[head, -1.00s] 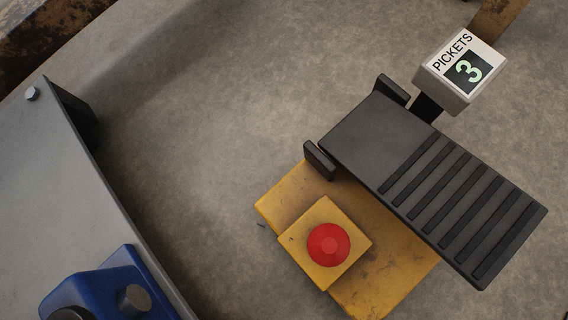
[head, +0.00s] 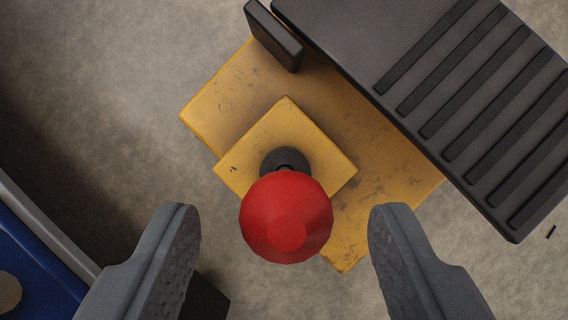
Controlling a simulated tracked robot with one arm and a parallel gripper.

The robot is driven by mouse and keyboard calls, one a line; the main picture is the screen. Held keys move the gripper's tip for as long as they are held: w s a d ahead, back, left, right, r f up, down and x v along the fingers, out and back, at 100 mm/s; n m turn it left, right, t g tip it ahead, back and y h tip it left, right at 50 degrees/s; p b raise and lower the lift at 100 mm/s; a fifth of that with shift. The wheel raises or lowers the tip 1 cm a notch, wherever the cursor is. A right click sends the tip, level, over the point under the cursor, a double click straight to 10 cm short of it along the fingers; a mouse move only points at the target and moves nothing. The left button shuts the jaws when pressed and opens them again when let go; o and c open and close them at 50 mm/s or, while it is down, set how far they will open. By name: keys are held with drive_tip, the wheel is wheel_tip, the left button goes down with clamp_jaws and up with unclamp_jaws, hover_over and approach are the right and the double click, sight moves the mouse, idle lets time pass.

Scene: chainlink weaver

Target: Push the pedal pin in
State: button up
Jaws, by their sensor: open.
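The pedal pin shows a red round knob (head: 286,215) on a short dark stem (head: 284,160). It rises from a raised yellow block (head: 240,165) on a larger yellow base plate (head: 220,105). The black ribbed pedal (head: 380,40) lies at the upper right, beside the pin. My gripper (head: 284,228) is open, with one grey finger on each side of the red knob. Clear gaps show between both fingers and the knob. How far the fingertips are above the block I cannot tell.
A grey and blue machine part (head: 40,265) stands at the lower left. Bare concrete floor (head: 110,100) is free at the upper left.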

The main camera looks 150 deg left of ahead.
drive_tip(key=shift+x, duration=0.75)
drive_tip(key=shift+s, duration=0.1)
